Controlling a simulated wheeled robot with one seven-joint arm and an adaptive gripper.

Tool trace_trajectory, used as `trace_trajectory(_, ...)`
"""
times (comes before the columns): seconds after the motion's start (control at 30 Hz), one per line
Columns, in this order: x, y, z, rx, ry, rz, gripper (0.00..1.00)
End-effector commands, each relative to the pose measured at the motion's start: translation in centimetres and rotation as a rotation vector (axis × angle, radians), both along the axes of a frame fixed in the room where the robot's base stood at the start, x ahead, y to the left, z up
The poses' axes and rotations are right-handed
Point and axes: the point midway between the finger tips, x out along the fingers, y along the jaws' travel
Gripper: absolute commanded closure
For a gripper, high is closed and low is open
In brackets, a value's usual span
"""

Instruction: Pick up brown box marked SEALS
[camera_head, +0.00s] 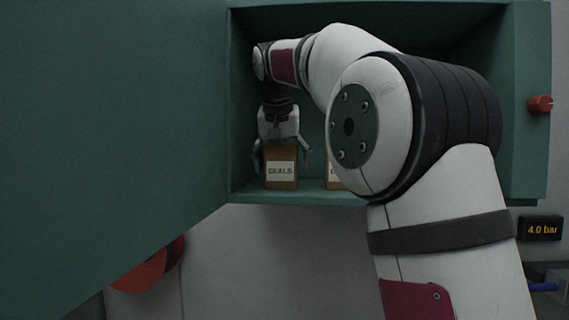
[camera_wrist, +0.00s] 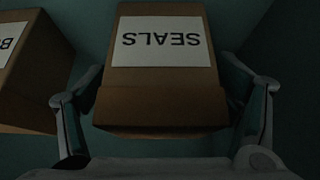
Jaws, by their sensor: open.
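The brown box marked SEALS (camera_head: 281,183) stands upright on the floor of a green cabinet (camera_head: 310,199). Its white label faces out. My gripper (camera_head: 282,160) is above the box, pointing down, with its fingers spread to either side of it. In the wrist view the SEALS box (camera_wrist: 160,105) lies between the two fingers of my gripper (camera_wrist: 163,125), its label upside down. The fingers are open, with a gap visible at the right side; whether the left finger touches the box I cannot tell.
A second brown box (camera_head: 333,184) stands to the right, mostly hidden by my arm; in the wrist view this box (camera_wrist: 30,75) is at left, its label cut off. The open green door (camera_head: 110,130) fills the left. A red knob (camera_head: 540,103) sits on the right edge.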

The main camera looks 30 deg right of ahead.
Motion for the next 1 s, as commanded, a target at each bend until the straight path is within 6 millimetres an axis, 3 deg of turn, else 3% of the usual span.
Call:
trace_trajectory(0.2, 0.10, -0.02, -0.08, -0.001, -0.001, 0.000, 0.17)
trace_trajectory(0.47, 0.09, -0.01, -0.07, -0.001, -0.001, 0.000, 0.73)
trace_trajectory(1.0, 0.28, -0.02, 0.85, -0.001, -0.004, 0.000, 0.76)
